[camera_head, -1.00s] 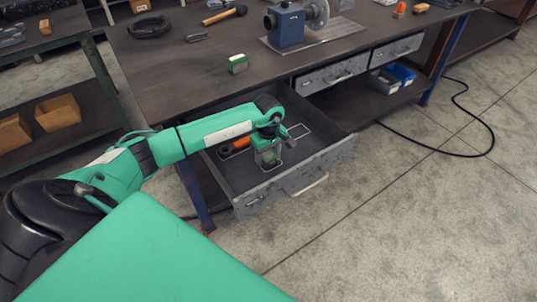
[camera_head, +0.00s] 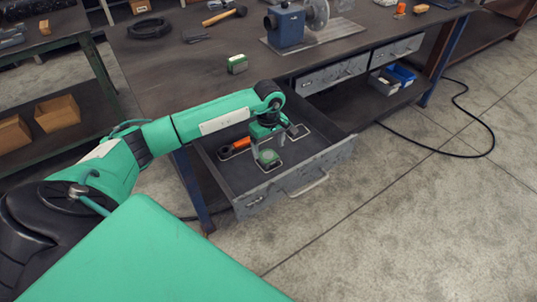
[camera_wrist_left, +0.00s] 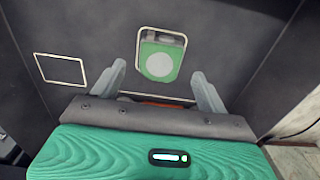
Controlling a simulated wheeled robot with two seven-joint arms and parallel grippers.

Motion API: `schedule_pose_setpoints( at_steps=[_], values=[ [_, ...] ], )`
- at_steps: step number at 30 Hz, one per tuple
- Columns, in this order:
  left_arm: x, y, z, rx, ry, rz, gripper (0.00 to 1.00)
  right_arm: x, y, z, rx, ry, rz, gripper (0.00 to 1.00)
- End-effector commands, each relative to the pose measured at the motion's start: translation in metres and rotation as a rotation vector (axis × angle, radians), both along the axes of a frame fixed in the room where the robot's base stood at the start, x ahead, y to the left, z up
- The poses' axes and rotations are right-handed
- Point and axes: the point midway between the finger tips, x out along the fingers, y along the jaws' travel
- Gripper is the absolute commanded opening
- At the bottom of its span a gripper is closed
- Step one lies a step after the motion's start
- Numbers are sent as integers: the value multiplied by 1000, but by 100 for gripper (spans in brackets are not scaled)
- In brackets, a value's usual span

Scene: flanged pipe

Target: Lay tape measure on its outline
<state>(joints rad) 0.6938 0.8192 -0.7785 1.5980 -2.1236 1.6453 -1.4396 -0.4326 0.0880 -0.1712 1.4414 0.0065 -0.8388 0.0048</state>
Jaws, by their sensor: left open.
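The tape measure (camera_head: 268,158), green with a pale round face, lies flat on the floor of the open drawer (camera_head: 325,158). In the left wrist view the tape measure (camera_wrist_left: 160,61) lies inside a white outline (camera_wrist_left: 140,31), with a dark part at its far end. My left gripper (camera_head: 268,146) is above it, open and empty. In the left wrist view its fingertips (camera_wrist_left: 158,70) are apart, one towards each side of the tape measure, and seem clear of it. My right gripper is not in view.
An orange-handled tool (camera_head: 239,144) lies in the drawer in its own outline. A square outline (camera_wrist_left: 60,69) beside the tape measure is empty. A green-and-white item (camera_head: 237,64) stands on the bench (camera_head: 190,80). The drawer front (camera_head: 300,178) and side walls surround the gripper's space.

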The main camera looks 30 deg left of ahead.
Motion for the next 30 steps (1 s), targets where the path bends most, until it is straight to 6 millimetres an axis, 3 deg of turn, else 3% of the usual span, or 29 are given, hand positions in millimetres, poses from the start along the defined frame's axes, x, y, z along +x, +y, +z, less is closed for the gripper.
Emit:
schedule_pose_setpoints(
  at_steps=[6, 12, 20, 30],
  values=[
    [1, 1, 46, 1, -3, 0, 76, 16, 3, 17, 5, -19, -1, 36],
    [0, 0, 68, 0, 0, 0, 76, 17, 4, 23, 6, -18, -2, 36],
    [0, 0, 73, 0, 0, 0, 76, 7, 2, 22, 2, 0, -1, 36],
    [0, 0, 73, 0, 0, 0, 76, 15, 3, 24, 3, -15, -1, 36]
  ],
)
